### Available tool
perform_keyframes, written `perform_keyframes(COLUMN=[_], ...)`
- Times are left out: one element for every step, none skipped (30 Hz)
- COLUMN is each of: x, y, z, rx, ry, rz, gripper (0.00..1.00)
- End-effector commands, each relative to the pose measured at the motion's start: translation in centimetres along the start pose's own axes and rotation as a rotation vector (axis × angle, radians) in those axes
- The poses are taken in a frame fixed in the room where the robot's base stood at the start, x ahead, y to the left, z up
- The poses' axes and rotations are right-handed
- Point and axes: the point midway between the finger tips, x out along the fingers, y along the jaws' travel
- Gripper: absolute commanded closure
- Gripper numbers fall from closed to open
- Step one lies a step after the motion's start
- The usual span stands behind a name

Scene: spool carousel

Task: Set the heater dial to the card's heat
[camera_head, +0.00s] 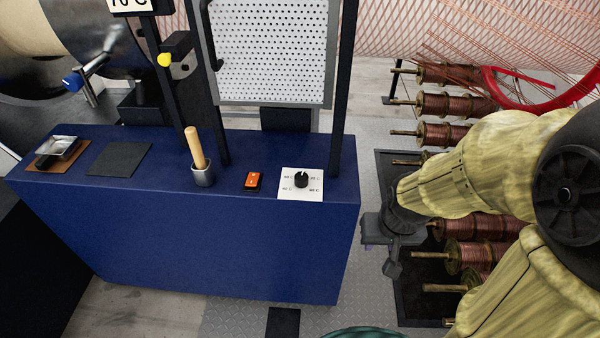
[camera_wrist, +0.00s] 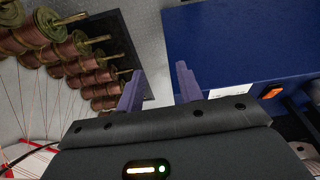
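The heater dial is a black round knob (camera_head: 301,181) on a white plate (camera_head: 287,175) at the right end of the blue bench top. Small heat labels stand around the knob, too small to read surely; its setting is unclear. A white card (camera_head: 128,4) at the top edge is cut off and seems to read "70 C". My gripper (camera_head: 391,268) hangs right of the bench, apart from the dial. In the wrist view its two purple fingers (camera_wrist: 159,86) are spread with nothing between them. Part of the white plate (camera_wrist: 231,90) shows there, but the knob is hidden.
An orange rocker switch (camera_head: 253,181) and a wooden-handled tool in a metal cup (camera_head: 202,176) stand left of the dial on the bench (camera_head: 200,240). A dark upright post (camera_head: 343,90) rises behind the dial. Copper spools (camera_head: 445,104) fill the right side.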

Motion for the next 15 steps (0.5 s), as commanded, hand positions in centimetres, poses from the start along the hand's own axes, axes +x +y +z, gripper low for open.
perform_keyframes(x=[0.0,0.0,0.0,0.0,0.0,0.0,0.1,0.3,0.6,0.9,1.2,1.8,2.4,3.0,3.8], y=[0.0,0.0,0.0,0.0,0.0,0.0,0.0,0.1,0.1,0.2,0.3,0.4,0.4,0.4,0.3], z=[0.0,0.0,0.0,0.0,0.0,0.0,-0.1,-0.3,-0.5,-0.8,-1.1,-1.6,-2.1,-2.6,-3.4], rx=[0.0,0.0,0.0,0.0,0.0,-0.002,-0.006,-0.012,-0.026,-0.04,-0.055,-0.084,-0.11,-0.139,-0.183], ry=[0.0,0.0,0.0,0.0,0.0,0.001,0.004,0.007,0.013,0.02,0.029,0.045,0.06,0.076,0.102], rz=[0.0,0.0,0.0,0.0,0.0,0.001,0.001,0.003,0.005,0.006,0.009,0.01,0.01,0.008,0.001], gripper=[0.64,0.64,0.64,0.62,0.56,0.48,0.42,0.41,0.41,0.41,0.41,0.41,0.41,0.41,0.41])
